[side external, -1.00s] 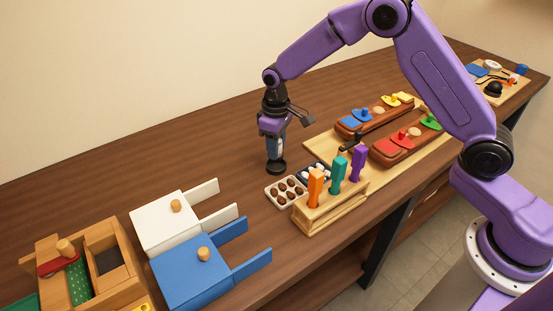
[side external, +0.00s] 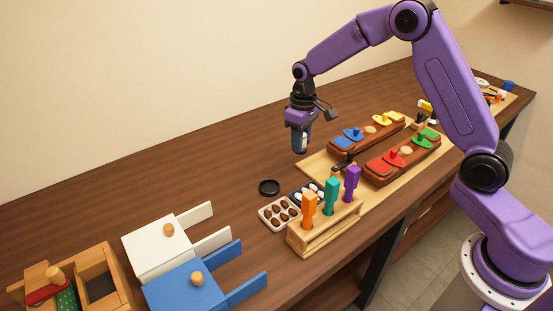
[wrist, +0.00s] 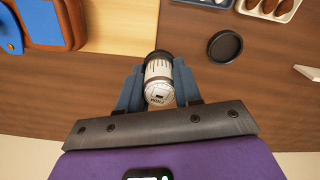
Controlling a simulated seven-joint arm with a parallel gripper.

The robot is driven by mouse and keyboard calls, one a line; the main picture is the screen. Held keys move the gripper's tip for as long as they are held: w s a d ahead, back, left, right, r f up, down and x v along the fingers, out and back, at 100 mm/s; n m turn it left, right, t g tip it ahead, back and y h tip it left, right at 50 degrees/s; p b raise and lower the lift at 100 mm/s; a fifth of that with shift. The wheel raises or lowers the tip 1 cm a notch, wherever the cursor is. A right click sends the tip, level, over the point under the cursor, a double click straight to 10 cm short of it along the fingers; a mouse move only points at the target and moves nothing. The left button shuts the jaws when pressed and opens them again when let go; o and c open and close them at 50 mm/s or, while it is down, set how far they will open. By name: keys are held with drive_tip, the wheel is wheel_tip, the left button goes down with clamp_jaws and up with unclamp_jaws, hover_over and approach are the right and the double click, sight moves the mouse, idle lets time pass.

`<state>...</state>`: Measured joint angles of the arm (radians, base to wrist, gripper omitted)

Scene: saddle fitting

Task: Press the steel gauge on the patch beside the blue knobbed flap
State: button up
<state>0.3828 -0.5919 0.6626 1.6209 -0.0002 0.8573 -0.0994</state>
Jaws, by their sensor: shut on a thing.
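My gripper (side external: 300,140) is shut on the steel gauge (side external: 301,149) and holds it upright above the table, left of the wooden board. In the wrist view the gripper (wrist: 158,90) has the gauge (wrist: 159,80), pale with a dark end, between its blue-grey fingers. The blue knobbed flap (side external: 350,134) lies on the rear brown block (side external: 338,147). A round tan patch (side external: 370,129) lies between it and the yellow knobbed flap (side external: 388,118). In the wrist view blue flap parts (wrist: 42,24) show at the upper left.
A black round holder (side external: 269,187) stands empty on the table. The front block (side external: 402,159) carries red and green flaps. The table behind is clear.

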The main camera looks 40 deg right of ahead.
sight(343, 141)
drive_tip(key=s+d+r+m, duration=0.1)
drive_tip(key=d, duration=0.3)
drive_tip(key=s+d+r+m, duration=0.1)
drive_tip(key=d, duration=0.4)
drive_tip(key=s+d+r+m, duration=0.1)
drive_tip(key=d, duration=0.4)
drive_tip(key=shift+d, duration=0.1)
drive_tip(key=shift+f, duration=1.3)
drive_tip(key=shift+f, duration=0.9)
idle(0.3)
drive_tip(key=o, duration=1)
drive_tip(key=shift+s, duration=0.1)
drive_tip(key=shift+c, duration=0.2)
